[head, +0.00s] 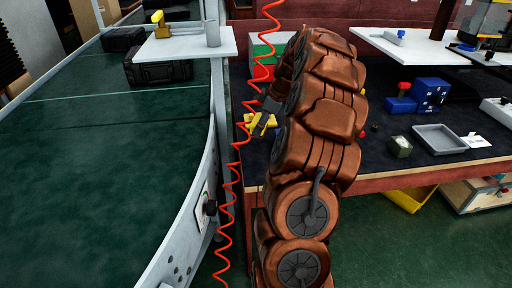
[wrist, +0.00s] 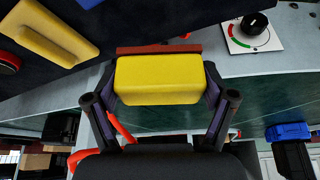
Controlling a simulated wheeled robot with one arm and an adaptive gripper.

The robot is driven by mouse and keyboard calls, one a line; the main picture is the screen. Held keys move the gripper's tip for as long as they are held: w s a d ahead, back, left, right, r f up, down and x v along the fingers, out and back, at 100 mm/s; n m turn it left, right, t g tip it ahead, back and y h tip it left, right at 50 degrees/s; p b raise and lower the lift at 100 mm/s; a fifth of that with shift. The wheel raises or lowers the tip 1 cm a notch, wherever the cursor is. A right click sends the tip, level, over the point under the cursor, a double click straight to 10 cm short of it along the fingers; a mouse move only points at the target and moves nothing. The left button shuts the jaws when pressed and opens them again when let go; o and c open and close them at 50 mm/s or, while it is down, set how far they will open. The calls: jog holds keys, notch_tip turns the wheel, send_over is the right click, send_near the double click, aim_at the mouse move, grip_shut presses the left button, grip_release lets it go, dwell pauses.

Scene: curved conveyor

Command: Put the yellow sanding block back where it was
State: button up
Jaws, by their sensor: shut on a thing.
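The yellow sanding block (wrist: 158,82) sits between the two fingers of my gripper (wrist: 160,88) in the wrist view. It is yellow with a reddish-brown strip along its far side. My gripper is shut on it, one finger at each end. In the head view the block (head: 261,126) shows as a small yellow shape at my gripper (head: 264,120), near the left edge of the dark workbench. I cannot tell its exact height above the bench. My arm hides part of the bench.
A green conveyor (head: 100,130) with black cases (head: 158,72) runs on the left. A control panel with a black knob (wrist: 256,24) is on its side. The dark workbench (head: 380,160) holds blue boxes (head: 430,92), a grey tray (head: 440,138) and another yellow piece (wrist: 50,32). A red coiled cable (head: 236,165) hangs close by.

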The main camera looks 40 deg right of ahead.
aim_at(256, 151)
jog(key=shift+f+p, duration=0.3)
jog(key=shift+f, duration=4.1)
jog(key=shift+f, duration=0.2)
jog(key=o, duration=1)
jog(key=shift+c, duration=0.2)
jog(key=shift+r, duration=0.15)
jog(key=b+v, duration=0.1)
jog(key=v, duration=1.1)
jog(key=s+a+r+m+g, duration=0.1)
jog(key=s+a+g, duration=0.1)
jog(key=a, duration=1.2)
jog(key=s+a+r+g, duration=0.1)
jog(key=a+g, duration=0.1)
jog(key=a, duration=1.3)
jog(key=s+a+f+m+g, duration=0.1)
jog(key=s+a+f, duration=0.1)
jog(key=s, duration=0.5)
jog(key=s+a+f+m+g+h, duration=0.1)
jog(key=s+a+m, duration=0.1)
jog(key=s+a, duration=0.3)
jog(key=s+a+f+m+g+h, duration=0.1)
jog(key=s+a, duration=0.3)
jog(key=s, duration=0.7)
jog(key=shift+s+f+m, duration=0.2)
jog(key=shift+f+m, duration=0.3)
jog(key=shift+f, duration=0.3)
